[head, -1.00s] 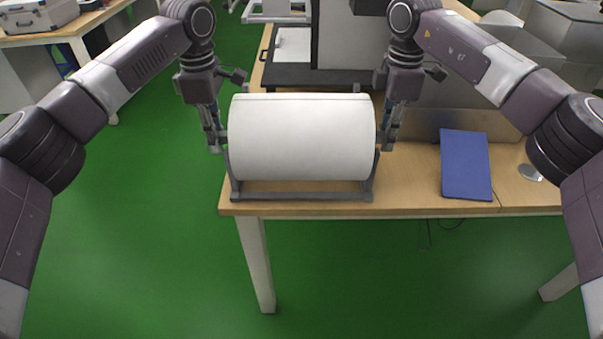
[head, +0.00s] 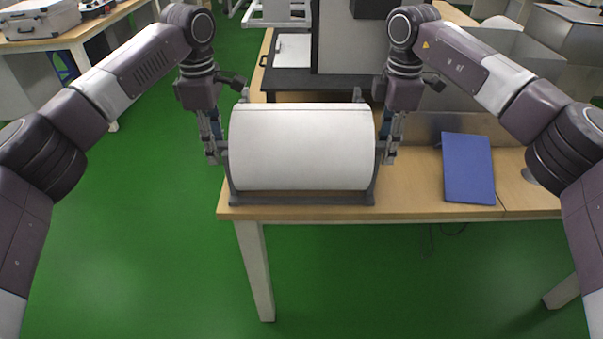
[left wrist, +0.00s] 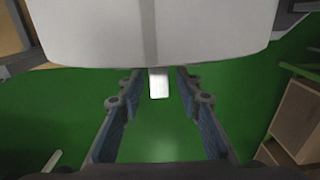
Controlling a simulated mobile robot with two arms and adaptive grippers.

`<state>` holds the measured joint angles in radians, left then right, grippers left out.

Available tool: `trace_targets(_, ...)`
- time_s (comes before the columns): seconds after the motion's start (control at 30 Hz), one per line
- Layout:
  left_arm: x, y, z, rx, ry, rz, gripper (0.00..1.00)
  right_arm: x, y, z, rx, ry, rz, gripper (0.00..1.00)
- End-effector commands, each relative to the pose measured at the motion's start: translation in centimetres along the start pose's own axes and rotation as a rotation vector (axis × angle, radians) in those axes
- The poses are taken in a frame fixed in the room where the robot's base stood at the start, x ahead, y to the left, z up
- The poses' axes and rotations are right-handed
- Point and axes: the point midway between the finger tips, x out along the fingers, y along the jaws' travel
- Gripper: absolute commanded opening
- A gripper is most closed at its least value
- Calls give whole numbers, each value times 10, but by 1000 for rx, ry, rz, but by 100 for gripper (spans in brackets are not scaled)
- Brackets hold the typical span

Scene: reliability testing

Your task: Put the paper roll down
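The white paper roll (head: 300,148) lies level across a dark grey stand (head: 300,198) at the front left of the wooden table. Its body sits low between the stand's side uprights. My left gripper (head: 218,155) is at the roll's left end. In the left wrist view its two fingers (left wrist: 159,85) are spread, with a white peg (left wrist: 159,83) at the roll's end between the tips and gaps on both sides. My right gripper (head: 388,152) is at the roll's right end; its finger gap is not clear.
A blue folder-like object (head: 468,169) lies on the table (head: 420,184) to the right. A large grey machine (head: 345,55) stands behind the roll. A second table with a case (head: 40,20) is at the far left. Green floor is open in front.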

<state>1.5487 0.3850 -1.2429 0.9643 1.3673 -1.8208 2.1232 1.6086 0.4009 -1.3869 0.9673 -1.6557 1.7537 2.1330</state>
Motion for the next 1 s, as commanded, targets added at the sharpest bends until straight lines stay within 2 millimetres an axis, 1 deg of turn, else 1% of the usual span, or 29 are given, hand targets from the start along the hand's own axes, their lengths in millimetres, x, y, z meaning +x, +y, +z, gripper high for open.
trace_targets(0.3, -66, 1, 1, -1, -2, 4, 32, 0, 0, 0, 0, 0, 0, 32)
trace_targets(0.4, -84, 0, 1, 1, -3, 2, 32, 0, 0, 0, 0, 0, 0, 32)
trace_targets(0.5, -99, 0, 1, -1, -1, 2, 32, 0, 0, 0, 0, 0, 0, 32)
trace_targets(0.6, -108, 0, 0, 0, -1, 2, 32, 0, 0, 0, 0, 0, 0, 32)
trace_targets(0.67, -110, 0, 0, 0, -1, 0, 32, -1, 0, 0, 0, 0, 0, 32)
trace_targets(0.77, -112, 0, 0, 0, -1, 0, 32, -8, 0, 0, 0, 0, 1, 32)
trace_targets(0.87, -112, 0, 0, 1, -1, 0, 32, -24, 1, 0, 0, 1, 4, 32)
trace_targets(1.0, -112, 0, 0, 1, -1, 0, 32, -55, 1, 0, 2, 0, 4, 32)
